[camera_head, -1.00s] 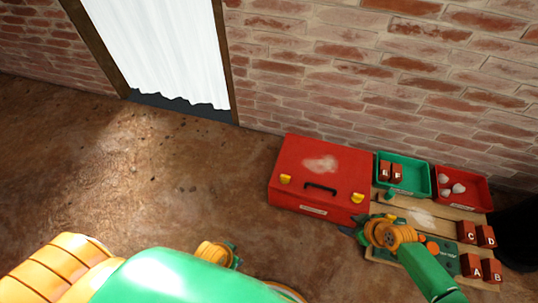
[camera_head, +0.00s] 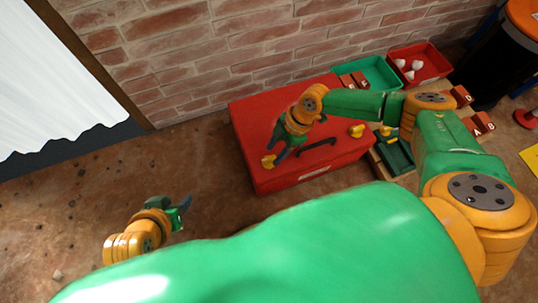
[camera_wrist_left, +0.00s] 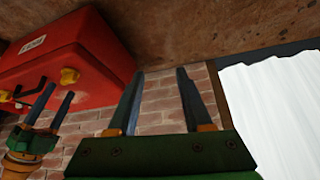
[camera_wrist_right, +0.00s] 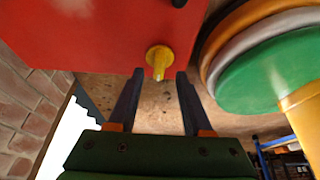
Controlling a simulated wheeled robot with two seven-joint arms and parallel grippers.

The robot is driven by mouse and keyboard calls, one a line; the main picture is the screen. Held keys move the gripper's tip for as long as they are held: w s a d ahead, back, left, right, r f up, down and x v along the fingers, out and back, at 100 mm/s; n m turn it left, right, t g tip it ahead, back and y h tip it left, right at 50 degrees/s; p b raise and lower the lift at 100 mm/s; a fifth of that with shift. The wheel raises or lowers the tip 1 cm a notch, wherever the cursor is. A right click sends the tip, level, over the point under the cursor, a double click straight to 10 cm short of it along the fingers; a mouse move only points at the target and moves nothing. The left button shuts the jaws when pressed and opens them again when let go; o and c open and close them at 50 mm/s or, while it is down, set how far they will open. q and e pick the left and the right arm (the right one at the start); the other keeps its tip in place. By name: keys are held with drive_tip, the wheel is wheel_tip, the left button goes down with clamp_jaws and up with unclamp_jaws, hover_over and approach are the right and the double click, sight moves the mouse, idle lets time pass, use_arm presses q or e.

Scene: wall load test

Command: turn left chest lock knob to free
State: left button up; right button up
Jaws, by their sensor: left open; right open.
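The red chest (camera_head: 245,125) has a black handle (camera_head: 318,146) between two yellow lock knobs. The left lock knob (camera_head: 268,161) also shows in the right wrist view (camera_wrist_right: 158,57), its narrow tab pointing down in that picture. My right gripper (camera_head: 283,150) is open at the left knob. In the right wrist view its fingertips (camera_wrist_right: 160,74) lie on either side of the knob's tab, with no clear contact. The right lock knob (camera_head: 356,131) stands clear. My left gripper (camera_head: 186,208) is open and empty, left of the chest; its fingers (camera_wrist_left: 158,75) have nothing between them.
A green tray (camera_head: 375,70) and a red tray (camera_head: 434,62) stand right of the chest, near lettered blocks (camera_head: 482,123). The brick wall (camera_head: 185,60) runs behind. My right arm crosses above the chest. Bare floor (camera_head: 80,190) lies to the left.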

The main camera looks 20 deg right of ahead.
sight(270, 158)
drive_tip(key=b+x, duration=0.1)
drive_tip(key=x, duration=0.2)
drive_tip(key=shift+w+f, duration=0.1)
use_arm(q)
drive_tip(key=w+d+r+t+h, duration=0.1)
drive_tip(key=w+d+r+t, duration=0.1)
drive_tip(key=w+r+t, duration=0.4)
drive_tip(key=shift+w+d+r, duration=0.25)
drive_tip(key=shift+w+r, duration=0.45)
drive_tip(key=shift+w, duration=0.45)
use_arm(e)
clamp_jaws()
